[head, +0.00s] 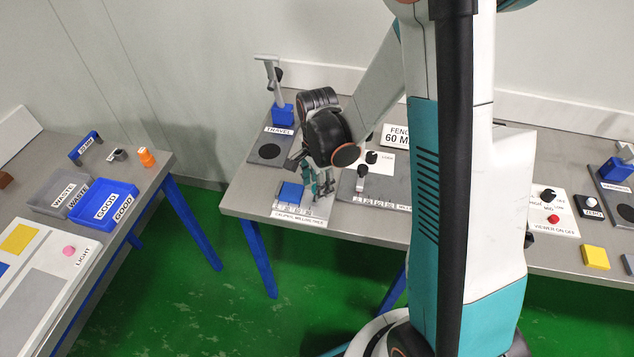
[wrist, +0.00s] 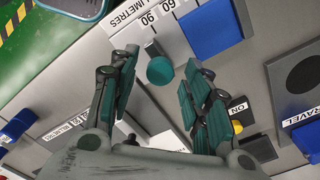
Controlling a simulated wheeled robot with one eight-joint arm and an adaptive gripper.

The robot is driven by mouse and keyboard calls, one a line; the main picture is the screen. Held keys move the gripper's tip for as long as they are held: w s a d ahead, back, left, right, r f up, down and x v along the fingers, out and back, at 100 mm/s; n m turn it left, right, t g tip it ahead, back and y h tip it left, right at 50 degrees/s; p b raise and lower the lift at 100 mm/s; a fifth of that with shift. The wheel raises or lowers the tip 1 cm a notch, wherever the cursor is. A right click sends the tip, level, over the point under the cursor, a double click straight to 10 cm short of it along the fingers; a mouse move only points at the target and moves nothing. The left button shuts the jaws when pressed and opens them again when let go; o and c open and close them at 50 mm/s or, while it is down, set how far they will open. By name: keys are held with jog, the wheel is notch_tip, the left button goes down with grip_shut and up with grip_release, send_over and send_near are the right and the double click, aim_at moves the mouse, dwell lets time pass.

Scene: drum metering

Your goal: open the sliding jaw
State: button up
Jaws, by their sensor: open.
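The caliper plate (head: 307,207), marked in millimetres, lies near the left front corner of the middle table. A blue block (head: 290,192) stands on it; the block also shows at the top of the wrist view (wrist: 210,28). In the wrist view a small grey piece with a round teal knob (wrist: 160,70) stands by the 90 mark; it looks like the sliding jaw. My gripper (wrist: 164,68) is open, pointing down over the plate, with one finger on each side of the knob. A gap shows on both sides. In the head view my gripper (head: 317,186) hides this piece.
The travel stand (head: 280,118) with its blue base is behind the caliper. A fence panel with black knobs (head: 372,157) and a grey slide lie to the right. A left table holds a blue good tray (head: 80,208) and a grey waste tray (head: 45,195). Green floor separates the tables.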

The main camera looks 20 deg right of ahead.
notch_tip(320, 180, up, 12)
dwell(0.6)
dwell(0.4)
jog(key=s+a+r+n+t+b, duration=0.1)
jog(key=s+r+n+t, duration=0.2)
jog(key=s+n, duration=0.4)
jog(key=s+a+r+n+t+b, duration=0.1)
jog(key=s+r+n+t+b, duration=0.1)
jog(key=s+r+n+t, duration=0.2)
jog(key=s+n, duration=0.3)
jog(key=n, duration=0.2)
jog(key=shift+a+r, duration=0.25)
jog(key=shift+r, duration=0.05)
